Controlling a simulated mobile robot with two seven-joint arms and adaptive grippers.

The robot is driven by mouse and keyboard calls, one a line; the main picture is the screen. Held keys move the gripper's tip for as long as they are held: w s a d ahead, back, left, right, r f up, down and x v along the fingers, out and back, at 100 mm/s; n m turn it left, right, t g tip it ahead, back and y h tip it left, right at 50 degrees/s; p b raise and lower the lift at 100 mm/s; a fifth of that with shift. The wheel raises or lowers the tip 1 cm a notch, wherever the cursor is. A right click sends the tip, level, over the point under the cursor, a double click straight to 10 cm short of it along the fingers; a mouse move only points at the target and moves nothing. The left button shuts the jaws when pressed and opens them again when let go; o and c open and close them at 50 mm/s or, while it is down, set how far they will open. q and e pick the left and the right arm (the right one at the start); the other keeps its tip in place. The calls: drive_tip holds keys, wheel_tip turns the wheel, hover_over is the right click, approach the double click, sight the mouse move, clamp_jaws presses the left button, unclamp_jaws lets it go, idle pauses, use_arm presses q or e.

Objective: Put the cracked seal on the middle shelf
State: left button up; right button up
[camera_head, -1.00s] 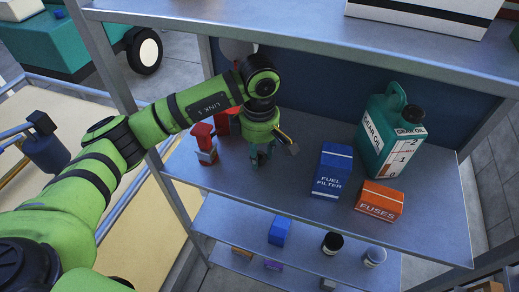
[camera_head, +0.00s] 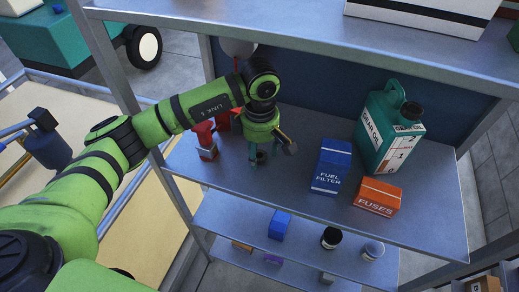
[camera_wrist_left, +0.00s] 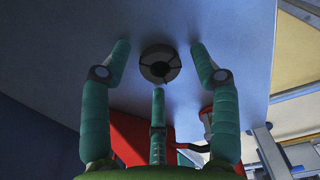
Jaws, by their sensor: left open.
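The cracked seal (camera_wrist_left: 160,64) is a small dark ring with break lines across it. It lies flat on the middle shelf (camera_head: 285,185), the one with the gear oil. In the head view the seal (camera_head: 262,157) shows partly below my left gripper (camera_head: 257,158). My left gripper points down over the shelf. In the wrist view its three green fingers (camera_wrist_left: 160,70) are spread around the ring, with gaps between them and it. The gripper is open. My right gripper is not in view.
Red items (camera_head: 206,140) stand just left of my gripper. A fuel filter box (camera_head: 331,167), a fuses box (camera_head: 378,197) and a gear oil can (camera_head: 388,135) stand to the right. The top shelf (camera_head: 300,28) overhangs behind. Small jars and boxes sit on the lower shelf (camera_head: 225,222).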

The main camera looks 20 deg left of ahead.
sight(260, 155)
use_arm(q)
drive_tip(key=shift+w+r, duration=0.1)
drive_tip(key=shift+r, duration=0.3)
wheel_tip(260, 155, up, 6)
drive_tip(key=shift+r+b, duration=0.15)
drive_tip(key=shift+b, duration=1)
drive_tip(key=shift+r, duration=0.35)
